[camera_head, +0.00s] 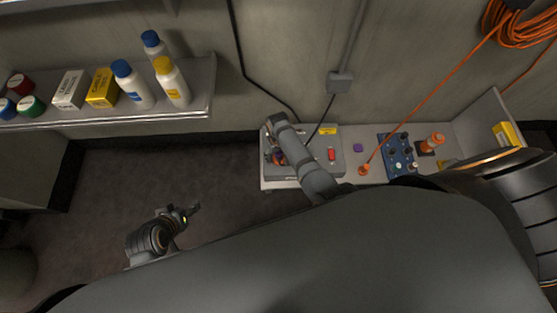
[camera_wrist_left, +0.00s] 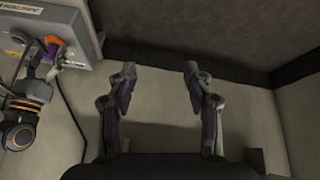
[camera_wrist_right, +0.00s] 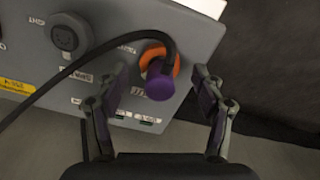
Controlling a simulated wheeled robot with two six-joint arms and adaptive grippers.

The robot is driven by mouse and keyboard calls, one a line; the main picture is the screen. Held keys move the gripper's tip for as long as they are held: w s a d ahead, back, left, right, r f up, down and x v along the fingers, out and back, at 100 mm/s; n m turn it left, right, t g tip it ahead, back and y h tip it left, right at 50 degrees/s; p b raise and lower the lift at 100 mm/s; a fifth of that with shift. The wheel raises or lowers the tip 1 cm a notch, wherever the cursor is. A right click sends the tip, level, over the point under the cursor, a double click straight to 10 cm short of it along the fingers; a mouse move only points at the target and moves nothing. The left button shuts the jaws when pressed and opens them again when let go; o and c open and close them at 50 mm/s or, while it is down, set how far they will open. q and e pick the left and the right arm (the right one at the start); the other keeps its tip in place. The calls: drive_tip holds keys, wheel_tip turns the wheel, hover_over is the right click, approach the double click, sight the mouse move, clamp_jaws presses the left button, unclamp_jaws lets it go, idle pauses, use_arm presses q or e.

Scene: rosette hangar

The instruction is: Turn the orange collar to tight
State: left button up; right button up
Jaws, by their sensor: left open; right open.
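The orange collar (camera_wrist_right: 176,69) is a ring on the face of a grey box (camera_wrist_right: 205,30). A purple plug (camera_wrist_right: 160,83) with a black cable sits inside it. My right gripper (camera_wrist_right: 160,72) is open, with its fingertips on either side of the collar and plug; I cannot tell if they touch. The collar also shows in the left wrist view (camera_wrist_left: 54,41), beside my right gripper (camera_wrist_left: 45,62). In the head view my right arm mostly hides it. My left gripper (camera_head: 188,213) is open and empty, away to the left above the floor.
A grey round socket (camera_wrist_right: 67,38) is left of the collar on the box. In the head view, a blue panel (camera_head: 397,155), a purple block (camera_head: 357,148) and an orange cable share the bench (camera_head: 375,177). A shelf (camera_head: 190,112) with bottles stands at upper left. Floor below it is clear.

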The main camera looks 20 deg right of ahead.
drive_tip(key=shift+f+b, duration=0.95)
drive_tip(key=shift+b, duration=0.15)
use_arm(q)
drive_tip(key=w+r+t, duration=0.6)
drive_tip(key=w+r, duration=0.2)
drive_tip(key=w, duration=0.2)
drive_tip(key=shift+a+r+t, duration=0.2)
drive_tip(key=shift+a+t, duration=0.1)
drive_tip(key=shift+a, duration=0.05)
use_arm(e)
drive_tip(key=c, duration=1.2)
